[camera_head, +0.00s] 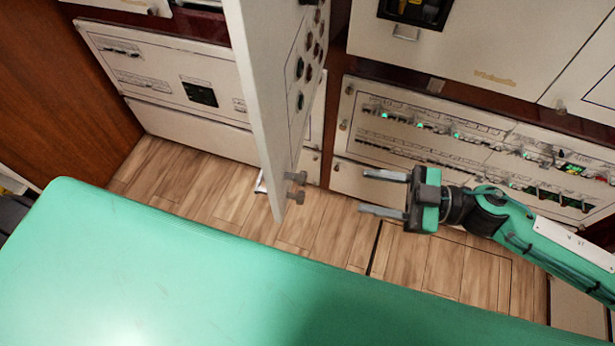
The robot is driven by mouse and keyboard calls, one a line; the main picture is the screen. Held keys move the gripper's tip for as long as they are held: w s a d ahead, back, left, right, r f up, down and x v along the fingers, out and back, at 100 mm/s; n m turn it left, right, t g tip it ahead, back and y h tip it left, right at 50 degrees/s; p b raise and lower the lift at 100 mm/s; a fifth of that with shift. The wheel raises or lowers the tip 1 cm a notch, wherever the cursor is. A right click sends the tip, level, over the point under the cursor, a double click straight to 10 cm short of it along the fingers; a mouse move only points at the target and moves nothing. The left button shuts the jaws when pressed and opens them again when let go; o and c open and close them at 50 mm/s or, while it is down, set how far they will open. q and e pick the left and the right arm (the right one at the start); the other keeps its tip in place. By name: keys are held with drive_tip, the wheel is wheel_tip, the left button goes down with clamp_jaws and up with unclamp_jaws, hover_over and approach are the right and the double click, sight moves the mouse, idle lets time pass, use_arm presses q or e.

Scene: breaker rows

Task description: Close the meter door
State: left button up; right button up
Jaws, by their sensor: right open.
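The meter door (266,80) stands swung open in the upper middle of the head view, seen nearly edge-on. Its right-hand face carries several round dark and reddish gauges or buttons. Two small grey knobs or latch pins (297,187) stick out near its lower corner. My right gripper (364,193) comes in from the right with its two fingers apart, pointing left. It is empty and to the right of the door's lower end, apart from it in the picture. My left gripper is not in view.
A breaker panel (470,150) with rows of switches and green lights is behind my right arm. Another white panel (165,75) is at left, beside a brown wooden wall (60,80). Wood floor (190,185) shows below. My green body covers the bottom.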

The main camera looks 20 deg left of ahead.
sight(306, 180)
drive_tip(key=a+p, duration=0.1)
drive_tip(key=a, duration=0.3)
drive_tip(key=a+p, duration=0.1)
drive_tip(key=a, duration=0.3)
drive_tip(key=s+a+p, duration=0.1)
drive_tip(key=a, duration=0.2)
drive_tip(key=shift+a+r, duration=0.1)
drive_tip(key=shift+a, duration=0.3)
drive_tip(key=shift+s+a+p, duration=0.1)
drive_tip(key=shift+a+p, duration=0.25)
drive_tip(key=shift+a, duration=0.4)
clamp_jaws()
